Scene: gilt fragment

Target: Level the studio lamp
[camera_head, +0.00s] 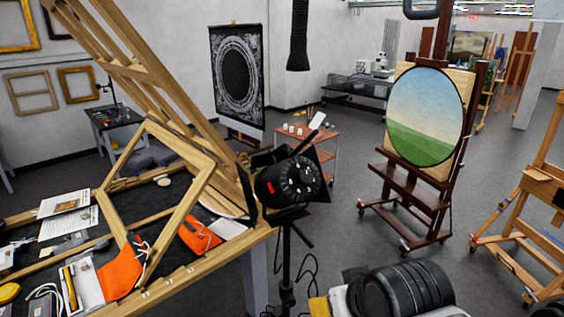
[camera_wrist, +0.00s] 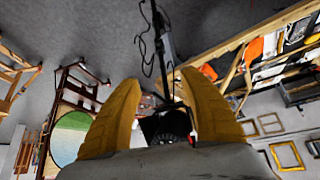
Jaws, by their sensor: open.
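The studio lamp (camera_head: 290,182) is a black head with flaps, standing on a dark stand in the middle of the head view. Its round back, with several small controls and a red switch, faces my body camera, and the head looks tilted. My gripper shows as one yellow finger (camera_head: 318,306) at the bottom edge, in front of and below the lamp. In the wrist view both yellow fingers of my gripper (camera_wrist: 158,78) are spread apart and empty. The lamp head (camera_wrist: 165,126) shows beyond and between them, partly hidden by the gripper body. I see no contact.
A wooden worktable (camera_head: 205,262) with a large leaning frame, papers and orange cloths stands close left of the lamp. An easel with an oval landscape (camera_head: 425,117) stands to the right. A small trolley (camera_head: 312,150) is behind. Grey floor is open between lamp and easel.

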